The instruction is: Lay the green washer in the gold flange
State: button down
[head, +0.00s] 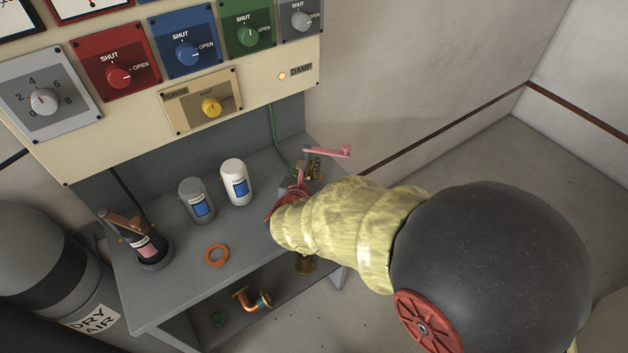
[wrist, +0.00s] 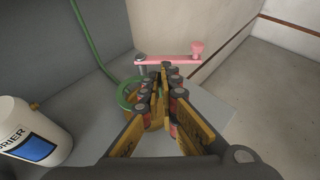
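The green washer (wrist: 124,94) is a ring at the fingertips in the wrist view, its right side hidden by the fingers. My gripper (wrist: 158,90) has its tips close together at that side and appears shut on the washer's rim. Gold metal of the flange (wrist: 150,122) shows just below the washer, partly behind the left finger. I cannot tell whether the washer touches it.
A pink crank (wrist: 168,60) stands just beyond my fingertips. A white bottle (head: 235,183), a grey bottle (head: 197,201) and an orange ring (head: 217,244) stand or lie to the left on the grey bench (head: 180,285). A green hose (wrist: 92,40) runs down the wall. The bench front is clear.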

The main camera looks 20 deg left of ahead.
jog(key=w+f, duration=0.1)
jog(key=w+f+b, duration=0.1)
jog(key=w+f, duration=0.1)
jog(key=f, duration=0.1)
jog(key=shift+a, duration=0.25)
jog(key=shift+w+f+b, duration=0.2)
jog(key=shift+f+b, duration=0.35)
jog(key=shift+f, duration=0.4)
jog(key=shift+w+f+b, duration=0.15)
jog(key=shift+f+b, duration=0.4)
jog(key=shift+f, duration=0.35)
jog(key=shift+f+b, duration=0.4)
jog(key=shift+b, duration=0.05)
jog(key=shift+f, duration=0.2)
jog(key=c, duration=2)
grip_release()
jog(key=shift+c, duration=0.2)
jog(key=shift+r, duration=0.15)
